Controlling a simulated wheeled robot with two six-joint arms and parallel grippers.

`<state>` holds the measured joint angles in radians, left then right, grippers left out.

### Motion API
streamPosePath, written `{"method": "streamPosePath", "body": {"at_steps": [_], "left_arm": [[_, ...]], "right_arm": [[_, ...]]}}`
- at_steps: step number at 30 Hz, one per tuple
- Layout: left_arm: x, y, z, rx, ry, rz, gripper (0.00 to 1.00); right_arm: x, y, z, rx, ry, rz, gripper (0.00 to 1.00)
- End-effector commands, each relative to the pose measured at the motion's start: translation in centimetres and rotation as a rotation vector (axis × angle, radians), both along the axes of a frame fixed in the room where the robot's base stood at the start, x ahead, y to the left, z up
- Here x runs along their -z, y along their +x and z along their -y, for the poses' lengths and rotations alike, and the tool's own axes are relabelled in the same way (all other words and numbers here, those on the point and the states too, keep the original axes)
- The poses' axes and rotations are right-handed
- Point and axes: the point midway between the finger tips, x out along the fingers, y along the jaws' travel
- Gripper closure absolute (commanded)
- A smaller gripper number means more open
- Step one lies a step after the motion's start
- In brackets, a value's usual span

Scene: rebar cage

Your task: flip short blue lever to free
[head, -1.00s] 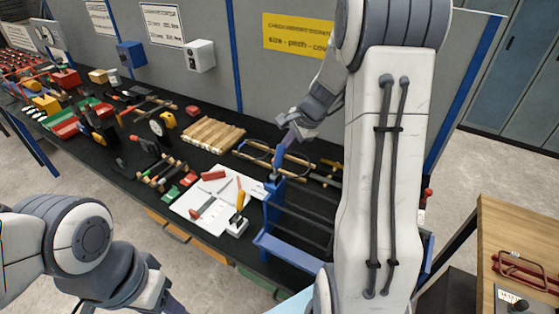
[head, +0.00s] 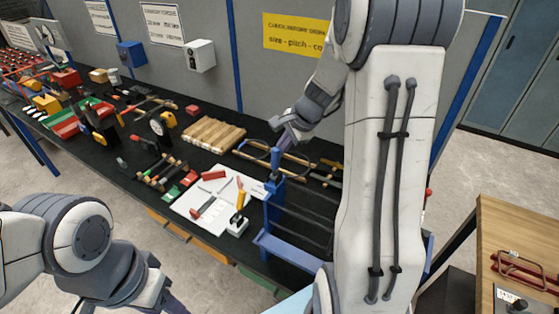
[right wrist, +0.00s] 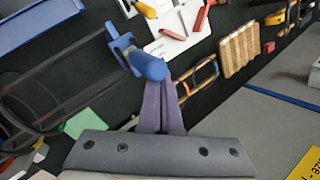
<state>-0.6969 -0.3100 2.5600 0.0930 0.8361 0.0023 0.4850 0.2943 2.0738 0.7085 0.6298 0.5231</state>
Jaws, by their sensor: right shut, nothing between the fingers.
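The short blue lever (head: 276,158) stands upright at the top of a blue stand (head: 270,213) in the head view. In the right wrist view the lever's rounded blue end (right wrist: 149,67) points toward the camera, just beyond my fingertips. My right gripper (head: 276,125) is above and slightly behind the lever in the head view. In the right wrist view its purple fingers (right wrist: 158,84) are together and empty, overlapping the lever's end; I cannot tell whether they touch it. My left gripper is mostly cut off at the bottom edge of the head view.
A white sheet (head: 191,211) with tools lies left of the stand. A slatted wooden block (head: 213,137) lies behind. Dark rods run right from the stand. A grey wall panel (head: 225,92) backs the bench.

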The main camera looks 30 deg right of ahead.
Motion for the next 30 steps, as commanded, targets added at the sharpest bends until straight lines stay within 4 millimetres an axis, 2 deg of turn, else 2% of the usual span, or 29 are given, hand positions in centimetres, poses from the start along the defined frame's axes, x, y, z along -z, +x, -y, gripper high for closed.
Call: {"method": "streamPosePath", "body": {"at_steps": [30], "left_arm": [[0.1,0.0,0.0,0.000,0.000,0.000,0.50]], "right_arm": [[-0.1,-0.9,-1.5,-0.001,0.001,-0.001,1.00]]}}
